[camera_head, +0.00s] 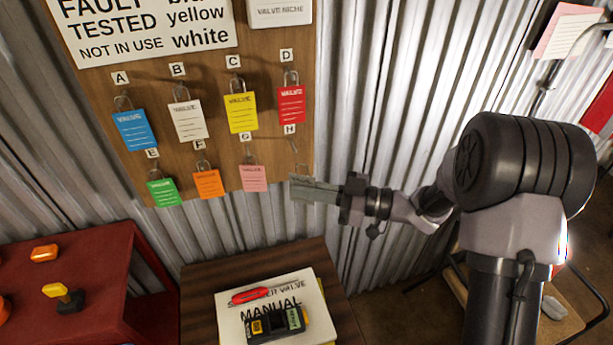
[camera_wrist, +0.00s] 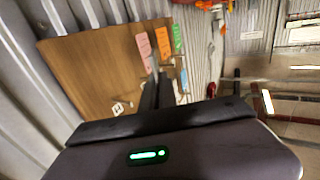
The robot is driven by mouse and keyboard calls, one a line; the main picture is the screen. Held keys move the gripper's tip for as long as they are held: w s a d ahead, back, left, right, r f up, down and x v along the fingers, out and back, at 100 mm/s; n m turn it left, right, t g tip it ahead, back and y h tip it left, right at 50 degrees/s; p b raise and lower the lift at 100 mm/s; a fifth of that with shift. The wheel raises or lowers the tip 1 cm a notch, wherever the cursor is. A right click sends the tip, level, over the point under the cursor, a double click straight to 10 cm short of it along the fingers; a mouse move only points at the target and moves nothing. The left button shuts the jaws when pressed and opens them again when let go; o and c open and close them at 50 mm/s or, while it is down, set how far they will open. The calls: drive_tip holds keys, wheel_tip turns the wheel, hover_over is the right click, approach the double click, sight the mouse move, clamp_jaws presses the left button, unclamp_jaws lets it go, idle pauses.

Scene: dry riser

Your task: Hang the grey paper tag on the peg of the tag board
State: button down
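The grey paper tag (camera_head: 303,190) is at the tip of my gripper (camera_head: 322,190), just below and right of the H position in the head view. My gripper reaches in from the right and appears shut on the tag. The peg (camera_head: 294,146) under the label H (camera_head: 289,129) on the tag board (camera_head: 268,90) carries no tag. The tag is below this peg and apart from it. In the wrist view the two dark fingers (camera_wrist: 156,92) are close together, pointing at the board (camera_wrist: 90,70); I cannot make out the tag there.
Coloured tags hang on the other pegs, the pink tag (camera_head: 254,178) and red tag (camera_head: 291,105) nearest to H. A corrugated wall (camera_head: 390,90) stands behind. Below is a small wooden table (camera_head: 200,290) with a manual (camera_head: 232,325); a red bench (camera_head: 90,270) stands left.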

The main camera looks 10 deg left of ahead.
drive_tip(key=w+a+f+b, duration=0.1)
drive_tip(key=w+a+b, duration=0.2)
drive_tip(key=w, duration=0.5)
drive_tip(key=shift+w+a+f, duration=0.2)
drive_tip(key=shift+a+f, duration=0.1)
drive_tip(key=shift+a, duration=0.2)
drive_tip(key=shift+f, duration=0.1)
idle(0.4)
drive_tip(key=c, duration=1.7)
unclamp_jaws()
drive_tip(key=shift+o, duration=0.6)
